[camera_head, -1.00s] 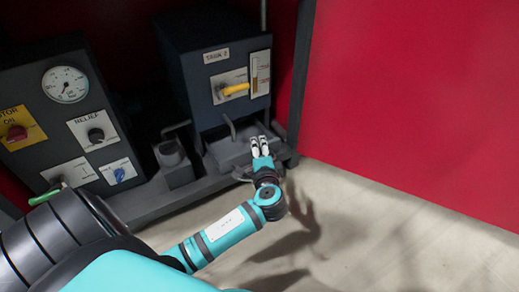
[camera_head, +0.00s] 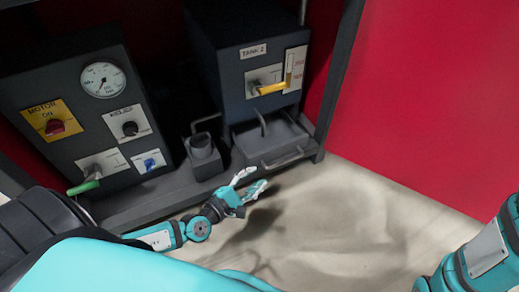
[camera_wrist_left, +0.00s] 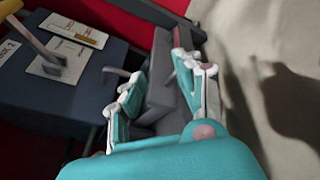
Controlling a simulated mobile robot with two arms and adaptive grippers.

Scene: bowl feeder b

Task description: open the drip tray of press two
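A dark box labelled TANK 2 (camera_head: 250,75) stands at the back in the head view. No label reading press two is visible. A grey tray (camera_head: 262,139) sticks out below its front, with a bar handle (camera_head: 284,158) on its front face. My left gripper (camera_head: 259,177) is open and empty, just in front of and below the tray, apart from the handle. In the left wrist view its spread fingers (camera_wrist_left: 165,75) overlap the grey tray area, partly hiding it. My right gripper is out of view; only part of my right arm shows.
A yellow-handled lever (camera_head: 273,89) sits on the tank's front. A small grey cup-like block (camera_head: 203,155) stands left of the tray. A control panel (camera_head: 85,120) with gauge, knobs and a green-handled lever is at left. A red wall (camera_head: 430,100) is at right; the pale floor (camera_head: 350,220) is clear.

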